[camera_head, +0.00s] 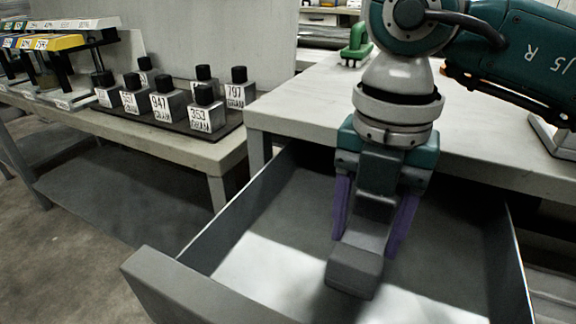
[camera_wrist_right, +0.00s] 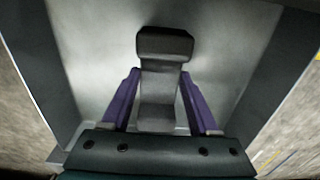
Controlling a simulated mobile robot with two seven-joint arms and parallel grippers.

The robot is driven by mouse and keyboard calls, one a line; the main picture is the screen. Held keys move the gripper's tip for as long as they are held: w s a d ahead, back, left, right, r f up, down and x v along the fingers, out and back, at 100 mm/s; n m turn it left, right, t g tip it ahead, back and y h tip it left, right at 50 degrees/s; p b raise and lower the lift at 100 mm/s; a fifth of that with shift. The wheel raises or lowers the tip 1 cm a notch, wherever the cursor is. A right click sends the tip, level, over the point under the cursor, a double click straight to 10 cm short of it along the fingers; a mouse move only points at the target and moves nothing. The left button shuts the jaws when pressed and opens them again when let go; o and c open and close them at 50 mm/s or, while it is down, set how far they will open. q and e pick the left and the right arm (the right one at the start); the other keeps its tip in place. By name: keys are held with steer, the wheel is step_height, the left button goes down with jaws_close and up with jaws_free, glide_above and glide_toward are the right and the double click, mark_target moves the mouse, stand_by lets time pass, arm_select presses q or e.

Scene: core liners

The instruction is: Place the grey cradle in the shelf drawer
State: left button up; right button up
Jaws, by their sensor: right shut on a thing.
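The grey cradle (camera_head: 356,268) is a dark grey block-like piece with a raised end. My right gripper (camera_head: 369,238), with purple fingers, is shut on the cradle and points down over the open shelf drawer (camera_head: 268,243). The right wrist view shows the cradle (camera_wrist_right: 164,45) between the two purple fingers, with the drawer floor (camera_wrist_right: 100,60) behind it. I cannot tell whether the cradle touches the drawer floor. The gripper hides part of the cradle. My left gripper is not in view.
The drawer has a thick front panel (camera_head: 200,290) and thin side walls under a pale worktop (camera_head: 300,105). A bench (camera_head: 190,150) at left holds several labelled blocks with black knobs. A green object (camera_head: 356,45) sits on the worktop. The visible drawer floor is otherwise clear.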

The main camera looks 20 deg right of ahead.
mark_target(372, 216)
steer(key=shift+f, duration=0.3)
steer(key=w+d, duration=0.1)
steer(key=w+d+f+b, duration=0.1)
steer(key=d, duration=0.1)
steer(key=shift+w, duration=0.35)
steer(key=shift+s+f, duration=0.1)
steer(key=shift+f, duration=0.15)
steer(key=o, duration=1.3)
steer(key=shift+o, duration=0.2)
